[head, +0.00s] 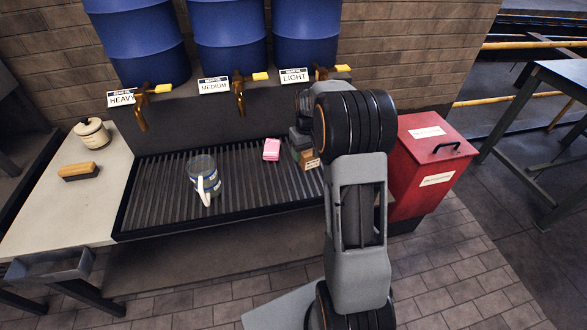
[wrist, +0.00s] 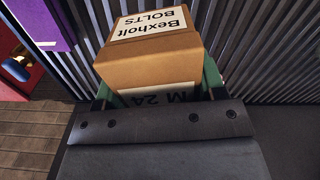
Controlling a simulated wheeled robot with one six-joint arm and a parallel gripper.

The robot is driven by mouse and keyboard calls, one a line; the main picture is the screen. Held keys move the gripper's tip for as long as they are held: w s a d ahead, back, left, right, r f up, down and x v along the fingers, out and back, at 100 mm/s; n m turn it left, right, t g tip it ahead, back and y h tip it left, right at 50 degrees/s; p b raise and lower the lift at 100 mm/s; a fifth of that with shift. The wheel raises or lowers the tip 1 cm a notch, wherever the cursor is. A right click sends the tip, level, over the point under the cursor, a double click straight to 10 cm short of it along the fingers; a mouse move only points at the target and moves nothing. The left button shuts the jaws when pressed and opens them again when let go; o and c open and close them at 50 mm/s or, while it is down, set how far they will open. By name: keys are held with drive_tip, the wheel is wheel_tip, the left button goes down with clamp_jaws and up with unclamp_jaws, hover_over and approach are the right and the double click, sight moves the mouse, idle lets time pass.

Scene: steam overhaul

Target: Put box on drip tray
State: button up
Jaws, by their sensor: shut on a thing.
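The box (wrist: 152,60) is brown cardboard with white labels reading Bexholt BOLTS. In the head view the box (head: 311,160) shows at the right end of the drip tray (head: 150,195), a dark ribbed grate. My gripper (wrist: 158,86) is shut on the box, with a green finger at each side. In the head view my gripper (head: 301,147) is partly hidden behind my arm. The tray's ribs show behind the box in the wrist view. I cannot tell whether the box touches the tray.
A mug (head: 204,180) and a pink item (head: 271,149) stand on the tray. Brass taps (head: 239,92) under blue barrels (head: 228,40) overhang its back. A red bin (head: 425,165) stands at the right. A brush (head: 78,171) and a pot (head: 92,132) are on the left counter.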

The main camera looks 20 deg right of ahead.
drive_tip(key=shift+w+a+f, duration=0.2)
drive_tip(key=shift+a+f, duration=0.55)
drive_tip(key=shift+f, duration=0.15)
drive_tip(key=shift+w+a+f, duration=0.2)
drive_tip(key=shift+a+f, duration=0.5)
drive_tip(key=shift+f, duration=0.2)
drive_tip(key=shift+w+a+f, duration=0.1)
drive_tip(key=shift+a+f, duration=0.1)
drive_tip(key=shift+f, duration=1.6)
drive_tip(key=shift+f, duration=0.1)
drive_tip(key=o, duration=1.1)
drive_tip(key=shift+o, duration=0.2)
wheel_tip(320, 180, up, 11)
drive_tip(key=s+a+r+t, duration=0.1)
drive_tip(key=s+a+r, duration=0.5)
drive_tip(key=s, duration=0.4)
drive_tip(key=s+a+f+t, duration=0.1)
drive_tip(key=s+a, duration=0.3)
drive_tip(key=s, duration=0.8)
drive_tip(key=shift+a+t, duration=0.4)
drive_tip(key=shift+t, duration=0.1)
